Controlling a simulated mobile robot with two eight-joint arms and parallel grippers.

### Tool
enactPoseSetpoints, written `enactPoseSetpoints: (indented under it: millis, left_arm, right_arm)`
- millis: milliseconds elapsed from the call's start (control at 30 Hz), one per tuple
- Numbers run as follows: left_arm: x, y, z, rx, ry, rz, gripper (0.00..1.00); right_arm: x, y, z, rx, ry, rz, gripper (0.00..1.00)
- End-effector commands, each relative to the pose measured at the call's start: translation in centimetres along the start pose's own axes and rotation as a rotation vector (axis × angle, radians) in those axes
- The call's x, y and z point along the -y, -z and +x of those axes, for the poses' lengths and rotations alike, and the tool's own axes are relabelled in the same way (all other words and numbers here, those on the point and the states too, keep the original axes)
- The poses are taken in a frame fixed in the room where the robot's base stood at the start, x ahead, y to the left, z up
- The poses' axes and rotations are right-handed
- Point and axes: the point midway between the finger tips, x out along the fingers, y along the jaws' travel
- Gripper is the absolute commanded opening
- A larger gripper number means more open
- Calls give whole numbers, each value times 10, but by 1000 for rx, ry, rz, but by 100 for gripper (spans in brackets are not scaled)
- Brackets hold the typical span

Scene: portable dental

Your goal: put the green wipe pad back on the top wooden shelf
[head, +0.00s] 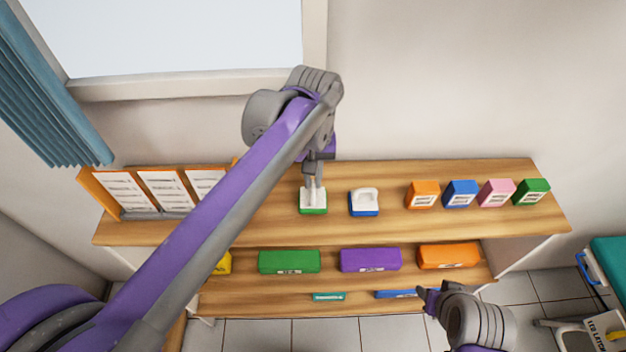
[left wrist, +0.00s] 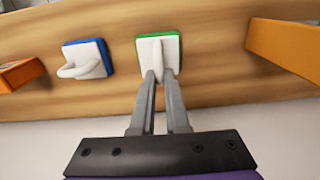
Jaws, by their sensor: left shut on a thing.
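The green wipe pad (head: 314,210) has a green base and a white top with a grip. It is at the top wooden shelf (head: 275,228), left of the blue pad (head: 364,208). My left gripper (head: 314,184) reaches down from above and is shut on the pad's white grip. In the left wrist view the green pad (left wrist: 158,50) sits between the fingertips of my left gripper (left wrist: 160,72). It appears to rest on the wood, though its underside is hidden. My right gripper (head: 428,298) is low at the right, in front of the lower shelf; its jaw opening is unclear.
Small orange (head: 422,195), blue, pink and green boxes stand right of the pads. An orange holder with white sheets (head: 130,192) stands at the left. Green (head: 289,261), purple (head: 370,260) and orange long boxes fill the shelf below. The top shelf's front strip is clear.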

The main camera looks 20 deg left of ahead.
Motion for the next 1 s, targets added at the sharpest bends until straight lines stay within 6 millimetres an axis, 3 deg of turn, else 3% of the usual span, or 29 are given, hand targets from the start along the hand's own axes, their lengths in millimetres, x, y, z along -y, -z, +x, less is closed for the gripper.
enactPoseSetpoints:
  millis: [100, 467, 500, 633, 1000]
  left_arm:
    - [0, 0, 10, 0, 0, 0, 0]
    - [0, 0, 14, 1, 0, 0, 0]
    - [0, 0, 14, 0, 0, 0, 18]
    - [0, 0, 13, 0, 0, 0, 41]
    - [0, 0, 8, -1, 0, 0, 43]
  right_arm:
    - [0, -1, 1, 1, 0, 0, 50]
    - [0, -3, 2, 3, 0, 0, 50]
    - [0, -2, 2, 2, 0, 0, 50]
    - [0, -2, 2, 2, 0, 0, 50]
    - [0, 1, 0, -1, 0, 0, 50]
